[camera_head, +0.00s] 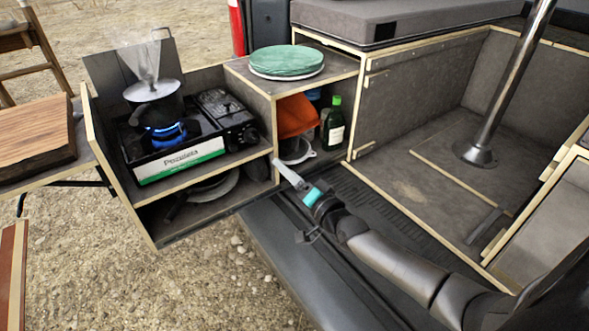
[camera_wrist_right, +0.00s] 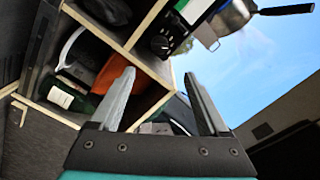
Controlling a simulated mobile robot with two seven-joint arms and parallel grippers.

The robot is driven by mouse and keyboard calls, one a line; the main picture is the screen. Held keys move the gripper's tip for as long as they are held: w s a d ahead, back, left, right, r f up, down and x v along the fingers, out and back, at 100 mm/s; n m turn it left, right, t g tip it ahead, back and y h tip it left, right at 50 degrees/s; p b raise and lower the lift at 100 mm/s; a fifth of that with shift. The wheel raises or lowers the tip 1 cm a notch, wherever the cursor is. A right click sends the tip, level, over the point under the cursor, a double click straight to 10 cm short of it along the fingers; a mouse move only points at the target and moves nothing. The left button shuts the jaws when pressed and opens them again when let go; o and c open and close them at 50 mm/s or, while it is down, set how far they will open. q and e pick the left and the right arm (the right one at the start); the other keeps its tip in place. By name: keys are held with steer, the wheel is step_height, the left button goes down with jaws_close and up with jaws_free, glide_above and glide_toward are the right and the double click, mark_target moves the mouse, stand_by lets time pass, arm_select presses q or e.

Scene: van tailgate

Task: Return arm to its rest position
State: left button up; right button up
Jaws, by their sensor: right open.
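My right arm comes in from the lower right in the head view. Its gripper (camera_head: 284,169) is in front of the lower compartments of the kitchen box (camera_head: 147,212), just above the van's rear edge. In the wrist view, the two fingers of the right gripper (camera_wrist_right: 160,80) stand apart with nothing between them. Beyond them are the compartments, with an orange container (camera_wrist_right: 117,75) and a green bottle (camera_wrist_right: 68,95). The head view also shows the orange container (camera_head: 296,116) and the green bottle (camera_head: 333,123). My left gripper is in neither view.
A steaming pot (camera_head: 154,105) stands on the lit gas stove (camera_head: 180,165). Green plates (camera_head: 286,61) are on the shelf top. A metal post (camera_head: 505,85) rises from the van floor at right. A wooden board (camera_head: 36,133) lies at far left.

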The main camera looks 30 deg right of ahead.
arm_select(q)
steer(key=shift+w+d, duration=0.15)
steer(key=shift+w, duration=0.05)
arm_select(e)
steer(key=shift+s, duration=0.25)
steer(key=s+a+f+n+g+h+p, duration=0.15)
steer(key=s+f+n+g+p, duration=0.5)
steer(key=s+f, duration=1.05)
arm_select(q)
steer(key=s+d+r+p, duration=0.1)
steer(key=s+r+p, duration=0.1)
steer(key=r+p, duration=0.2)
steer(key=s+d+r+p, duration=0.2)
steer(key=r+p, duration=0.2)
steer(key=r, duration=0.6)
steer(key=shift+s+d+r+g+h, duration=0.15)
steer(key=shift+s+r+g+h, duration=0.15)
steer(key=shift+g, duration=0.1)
arm_select(e)
steer(key=s+a+f+n+g, duration=0.2)
steer(key=s+f+g, duration=0.1)
steer(key=s, duration=0.7)
steer(key=s+a+f+n+g, duration=0.2)
steer(key=s+f+g, duration=0.2)
steer(key=s, duration=0.6)
steer(key=s+a+f+n+g, duration=0.2)
steer(key=s+a+f+g, duration=0.1)
steer(key=s, duration=0.8)
steer(key=shift+f, duration=0.55)
